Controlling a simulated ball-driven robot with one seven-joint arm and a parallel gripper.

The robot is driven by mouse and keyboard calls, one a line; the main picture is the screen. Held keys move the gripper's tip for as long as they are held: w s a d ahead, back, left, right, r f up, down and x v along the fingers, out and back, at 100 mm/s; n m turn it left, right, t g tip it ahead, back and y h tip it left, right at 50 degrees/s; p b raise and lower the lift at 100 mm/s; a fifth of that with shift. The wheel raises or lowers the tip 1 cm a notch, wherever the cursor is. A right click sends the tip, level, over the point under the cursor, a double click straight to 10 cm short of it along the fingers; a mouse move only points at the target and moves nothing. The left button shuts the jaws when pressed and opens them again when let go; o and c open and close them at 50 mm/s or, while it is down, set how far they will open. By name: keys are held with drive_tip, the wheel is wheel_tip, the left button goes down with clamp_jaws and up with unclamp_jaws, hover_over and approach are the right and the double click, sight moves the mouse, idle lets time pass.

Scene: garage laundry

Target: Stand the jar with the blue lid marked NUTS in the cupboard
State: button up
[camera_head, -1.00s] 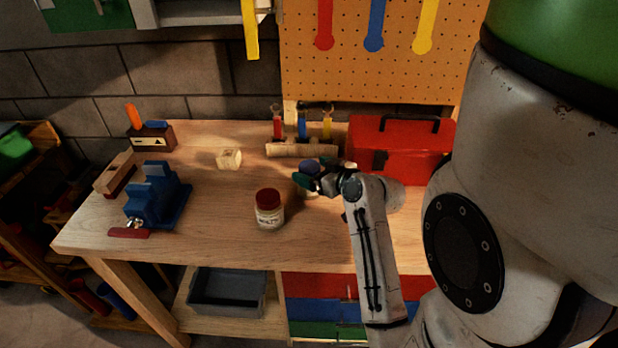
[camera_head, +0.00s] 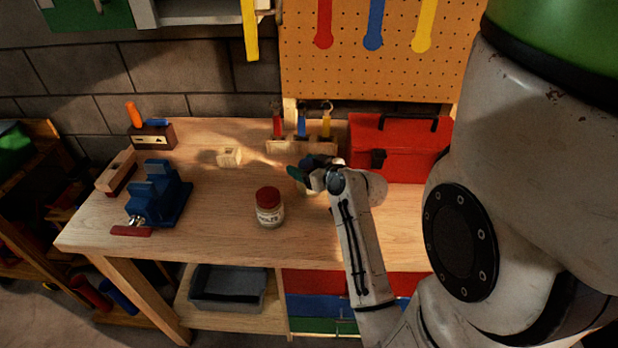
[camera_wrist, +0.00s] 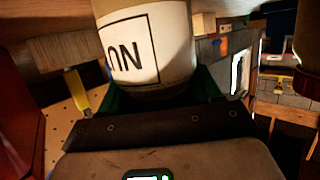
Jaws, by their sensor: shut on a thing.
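My gripper (camera_head: 311,178) is over the right half of the workbench and shut on a pale jar. In the wrist view the jar (camera_wrist: 176,42) fills the top middle between the green fingers (camera_wrist: 160,96); the letters NU show on its white label. In the head view my gripper and arm hide most of this jar, and its lid cannot be made out clearly. The cupboard (camera_head: 200,18) is on the wall at the top left, cut off by the picture edge, with a green door (camera_head: 88,14) to its left.
A jar with a red lid (camera_head: 268,208) stands on the workbench (camera_head: 215,200), left of my gripper. A red toolbox (camera_head: 400,150) is to the right, a tool rack (camera_head: 300,146) behind. A blue vise (camera_head: 158,195) and wooden block (camera_head: 229,156) are left.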

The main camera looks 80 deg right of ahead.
drive_tip(key=c, duration=0.4)
drive_tip(key=shift+c, duration=0.8)
drive_tip(key=shift+r, duration=0.2)
